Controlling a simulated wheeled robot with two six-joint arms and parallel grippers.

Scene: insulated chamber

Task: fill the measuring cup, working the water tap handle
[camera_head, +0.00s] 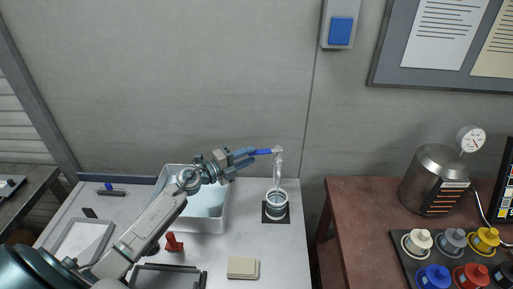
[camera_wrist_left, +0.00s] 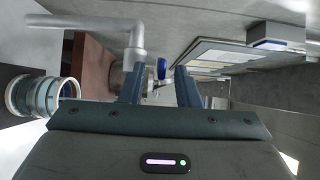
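The measuring cup (camera_head: 276,202), clear with pale rings, stands upright on a dark square pad (camera_head: 266,218); it also shows at the left of the wrist view (camera_wrist_left: 42,96). Behind or above it is the pale grey tap (camera_head: 279,165), with its pipe (camera_wrist_left: 136,45) in the wrist view. I cannot tell whether water runs or how full the cup is. My left gripper (camera_head: 247,155) is at the blue tap handle (camera_head: 264,152). In the wrist view its fingers (camera_wrist_left: 160,88) stand apart, with a blue piece beyond between them. My right gripper is out of view.
A white open bin (camera_head: 182,223) stands below my left arm. A red object (camera_head: 174,243) and a beige block (camera_head: 242,267) lie nearer. The brown table (camera_head: 350,222) at right holds a metal vessel (camera_head: 432,178) and several coloured knobs. A blue-button box (camera_head: 340,30) is on the wall.

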